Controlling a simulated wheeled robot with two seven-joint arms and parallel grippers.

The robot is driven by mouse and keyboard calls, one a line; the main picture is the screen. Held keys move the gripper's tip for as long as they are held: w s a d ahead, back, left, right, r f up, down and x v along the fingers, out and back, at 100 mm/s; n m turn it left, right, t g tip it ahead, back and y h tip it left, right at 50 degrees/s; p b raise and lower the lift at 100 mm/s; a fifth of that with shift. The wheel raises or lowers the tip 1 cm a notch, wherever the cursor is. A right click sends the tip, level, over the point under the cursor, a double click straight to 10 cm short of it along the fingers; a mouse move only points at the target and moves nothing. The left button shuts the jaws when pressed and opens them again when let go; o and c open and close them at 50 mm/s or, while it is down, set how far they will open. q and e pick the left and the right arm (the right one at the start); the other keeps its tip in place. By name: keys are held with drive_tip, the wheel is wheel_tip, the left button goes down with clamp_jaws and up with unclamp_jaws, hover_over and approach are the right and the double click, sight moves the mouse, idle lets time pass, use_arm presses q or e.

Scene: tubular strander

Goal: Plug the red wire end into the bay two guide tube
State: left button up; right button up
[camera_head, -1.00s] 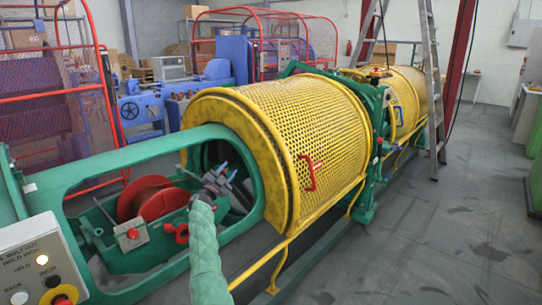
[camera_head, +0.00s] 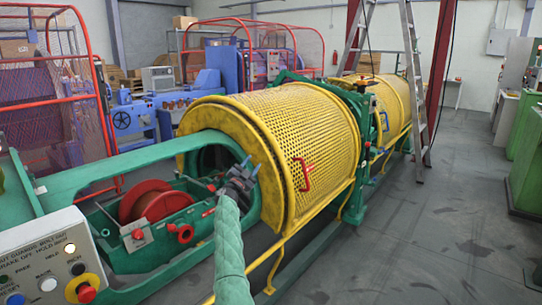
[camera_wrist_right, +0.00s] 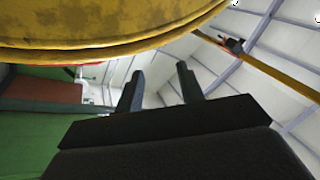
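My right gripper (camera_head: 251,166) is in front of the open end of the yellow perforated drum (camera_head: 275,135), by the green cradle arm (camera_head: 130,160). In the right wrist view its two dark fingers (camera_wrist_right: 160,82) stand apart with nothing between them. The yellow drum rim (camera_wrist_right: 110,45) passes close above them in that view. A red bobbin (camera_head: 150,200) with brown winding sits in the green cradle, left of the gripper. I cannot make out the red wire end or the bay two guide tube. My left gripper is not in view.
A control panel (camera_head: 50,262) with buttons stands at the lower left. A yellow rail (camera_head: 275,265) runs below the drum. A ladder (camera_head: 413,90) stands beside the machine at the back right. Grey floor (camera_head: 430,225) on the right is mostly clear.

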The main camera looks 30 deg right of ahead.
drive_tip(key=s+d+r, duration=0.4)
drive_tip(key=d, duration=0.3)
drive_tip(key=shift+d+r+g+h, duration=0.15)
drive_tip(key=shift+r+g+h, duration=0.15)
drive_tip(key=shift+r, duration=0.1)
drive_tip(key=shift+f, duration=0.1)
